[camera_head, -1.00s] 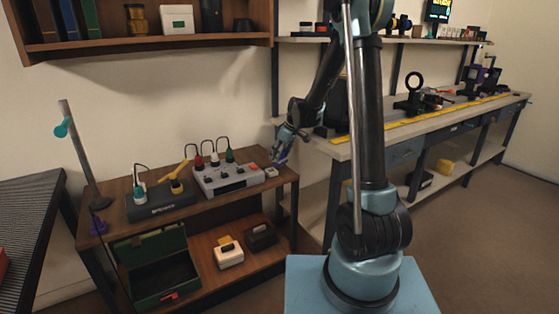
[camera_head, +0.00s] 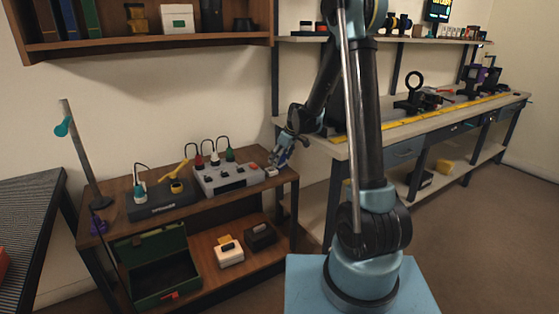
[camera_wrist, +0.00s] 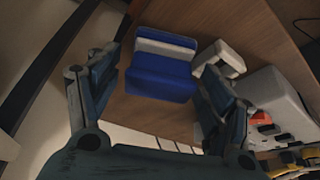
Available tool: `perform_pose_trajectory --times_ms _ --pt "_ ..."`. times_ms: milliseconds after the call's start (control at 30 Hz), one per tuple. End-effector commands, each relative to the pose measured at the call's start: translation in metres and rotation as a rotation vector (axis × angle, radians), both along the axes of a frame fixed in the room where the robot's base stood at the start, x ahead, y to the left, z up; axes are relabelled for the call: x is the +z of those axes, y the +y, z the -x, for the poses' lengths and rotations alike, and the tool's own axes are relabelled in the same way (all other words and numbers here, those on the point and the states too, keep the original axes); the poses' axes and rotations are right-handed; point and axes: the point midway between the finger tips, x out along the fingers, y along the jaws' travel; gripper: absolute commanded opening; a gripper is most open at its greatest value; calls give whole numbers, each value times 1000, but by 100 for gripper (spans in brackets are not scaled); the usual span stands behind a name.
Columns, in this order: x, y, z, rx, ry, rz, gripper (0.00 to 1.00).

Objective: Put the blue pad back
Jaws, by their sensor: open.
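The blue pad (camera_wrist: 160,78), a blue block with a pale band across it, shows in the wrist view between the fingers of my gripper (camera_wrist: 158,92). The fingers are open, one on each side of the pad and close to it. I cannot tell whether they touch it or whether the pad rests on the wooden bench top. In the head view my gripper (camera_head: 283,152) is at the right end of the wooden bench (camera_head: 285,181). The pad is hard to make out there.
A small white block (camera_wrist: 218,58) lies right of the pad, near a grey control box (camera_head: 230,178) with cables and knobs. A black unit (camera_head: 160,202) stands farther left. An open green case (camera_head: 155,268) is on the lower shelf. The long workbench (camera_head: 350,147) is to the right.

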Motion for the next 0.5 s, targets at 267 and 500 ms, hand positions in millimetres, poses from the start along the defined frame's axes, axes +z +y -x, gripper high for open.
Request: perform_pose_trajectory --times_ms 267,500 --pt "19 -6 4 -1 0 0 73" --pt "50 -17 11 0 0 0 73"
